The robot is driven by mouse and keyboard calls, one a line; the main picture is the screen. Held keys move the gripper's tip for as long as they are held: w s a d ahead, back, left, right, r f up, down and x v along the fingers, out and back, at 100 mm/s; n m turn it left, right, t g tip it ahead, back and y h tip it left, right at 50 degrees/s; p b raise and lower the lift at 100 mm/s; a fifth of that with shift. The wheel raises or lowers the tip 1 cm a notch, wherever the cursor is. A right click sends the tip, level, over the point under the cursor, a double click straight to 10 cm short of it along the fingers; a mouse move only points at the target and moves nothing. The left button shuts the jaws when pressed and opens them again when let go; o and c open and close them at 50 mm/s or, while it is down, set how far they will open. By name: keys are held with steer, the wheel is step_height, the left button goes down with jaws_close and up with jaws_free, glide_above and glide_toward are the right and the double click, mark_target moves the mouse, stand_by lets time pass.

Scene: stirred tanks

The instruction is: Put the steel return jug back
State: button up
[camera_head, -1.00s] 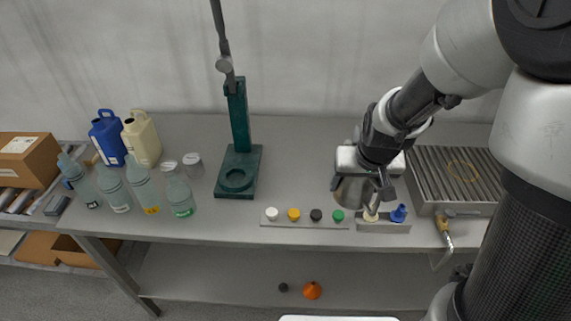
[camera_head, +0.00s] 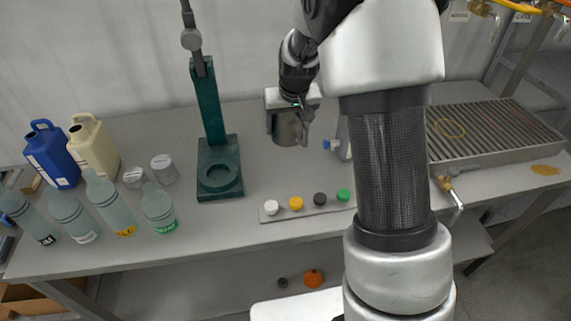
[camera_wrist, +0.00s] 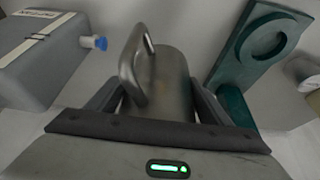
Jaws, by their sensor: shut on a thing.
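The steel return jug (camera_head: 288,130) is a plain metal cylinder with a looped handle, upright in the head view. My gripper (camera_head: 293,103) is shut on it from above and behind, over the worktable's middle, right of the green stand (camera_head: 220,170). The wrist view shows the jug (camera_wrist: 170,85) between my two fingers, handle toward the upper left. I cannot tell for sure how far its bottom is above the table. The stand's round ring base (camera_wrist: 262,42) lies at the upper right of the wrist view.
A rail (camera_head: 310,211) with white, yellow, black and green caps lies in front. Bottles (camera_head: 112,208) and blue and cream jugs (camera_head: 92,150) stand left. A grey box with a blue tap (camera_wrist: 45,65) is beside the jug. A slatted tray (camera_head: 490,135) is at right.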

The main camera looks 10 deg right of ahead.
step_height(320, 180, down, 9)
steer(key=shift+f, duration=0.15)
stand_by(0.4)
steer(key=shift+f+b, duration=0.15)
steer(key=shift+b, duration=0.2)
steer(key=o, duration=1.4)
steer(key=shift+o, duration=0.2)
